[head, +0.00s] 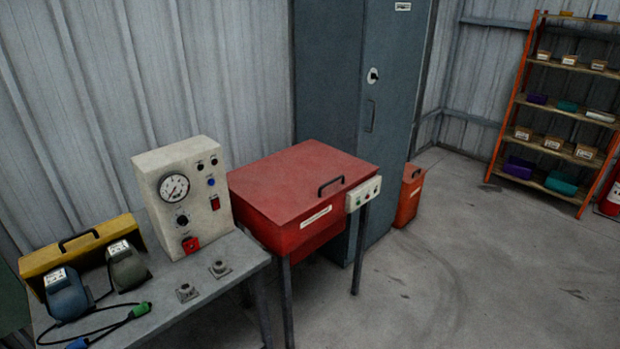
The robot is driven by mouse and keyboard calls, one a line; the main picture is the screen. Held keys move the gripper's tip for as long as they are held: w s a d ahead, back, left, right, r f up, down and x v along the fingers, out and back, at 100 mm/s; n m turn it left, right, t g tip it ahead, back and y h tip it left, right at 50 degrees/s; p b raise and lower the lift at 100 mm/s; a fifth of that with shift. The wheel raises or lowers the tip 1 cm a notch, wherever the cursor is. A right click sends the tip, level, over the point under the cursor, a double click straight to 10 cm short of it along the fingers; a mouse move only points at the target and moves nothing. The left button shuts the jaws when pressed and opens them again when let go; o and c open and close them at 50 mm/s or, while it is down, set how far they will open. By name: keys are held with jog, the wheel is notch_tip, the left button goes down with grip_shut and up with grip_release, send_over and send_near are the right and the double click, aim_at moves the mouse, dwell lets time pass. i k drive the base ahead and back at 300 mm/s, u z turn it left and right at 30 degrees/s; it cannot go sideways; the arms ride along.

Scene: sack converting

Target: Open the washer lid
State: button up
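A red box-shaped washer (290,238) on dark legs stands in the middle of the head view. Its flat red lid (290,185) lies shut on top, with a black handle (331,186) near the lid's front right edge. A pale label is on the front face. A small control box (364,194) with several buttons is fixed at the front right corner. My gripper is not in this view.
A grey bench (228,258) left of the washer holds a gauge panel (186,198), a yellow case (80,250), two small devices and cables. A grey cabinet (335,75) stands behind. An orange bin (408,197) is right of it. Floor at right is clear, before the shelves (510,95).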

aim_at(284, 185)
jog(key=u, duration=0.05)
jog(key=i, duration=0.3)
jog(key=z, duration=0.6)
jog(key=k, duration=0.15)
jog(key=u, duration=2.65)
jog(key=i, duration=0.6)
jog(key=z, duration=0.05)
